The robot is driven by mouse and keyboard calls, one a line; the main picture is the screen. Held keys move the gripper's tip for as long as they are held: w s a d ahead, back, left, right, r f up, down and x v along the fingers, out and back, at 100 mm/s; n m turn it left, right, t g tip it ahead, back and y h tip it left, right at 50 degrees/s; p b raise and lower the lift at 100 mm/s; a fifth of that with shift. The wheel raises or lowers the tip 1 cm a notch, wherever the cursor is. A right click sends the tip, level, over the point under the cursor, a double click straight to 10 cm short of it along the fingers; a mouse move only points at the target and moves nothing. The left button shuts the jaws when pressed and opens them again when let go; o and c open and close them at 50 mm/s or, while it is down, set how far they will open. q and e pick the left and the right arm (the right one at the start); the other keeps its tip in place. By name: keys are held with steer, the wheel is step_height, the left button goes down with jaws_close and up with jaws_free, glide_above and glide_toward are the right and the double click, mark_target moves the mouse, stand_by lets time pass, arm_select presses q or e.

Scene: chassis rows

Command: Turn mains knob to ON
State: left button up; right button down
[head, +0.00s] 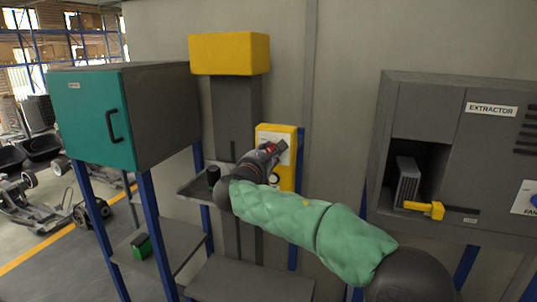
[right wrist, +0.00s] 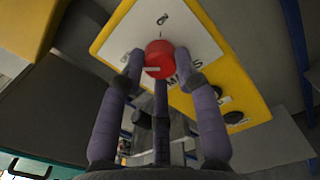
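The mains panel, a yellow box with a white face (head: 287,133), is on the grey wall; it fills the upper middle of the right wrist view (right wrist: 205,45), with partly hidden lettering. Its red knob (right wrist: 159,58) carries a short white mark that points left in that view. My right gripper (right wrist: 160,62) has its purple fingers around the knob, one on each side and one below. Narrow gaps seem to show at the sides; contact is hard to tell. In the head view the right gripper (head: 270,152) hides most of the knob. My left gripper is out of view.
A teal-fronted cabinet (head: 98,122) stands left on blue legs. A yellow box (head: 229,54) is above the panel. The extractor cabinet (head: 430,115), with a yellow handle (head: 424,209), is at right. A small shelf holds a black cylinder (head: 213,175).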

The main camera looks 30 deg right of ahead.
steer(key=shift+f+m+b, duration=0.1)
steer(key=shift+m+b, duration=8.9)
steer(key=c, duration=0.9)
jaws_free()
steer(key=v, duration=1.2)
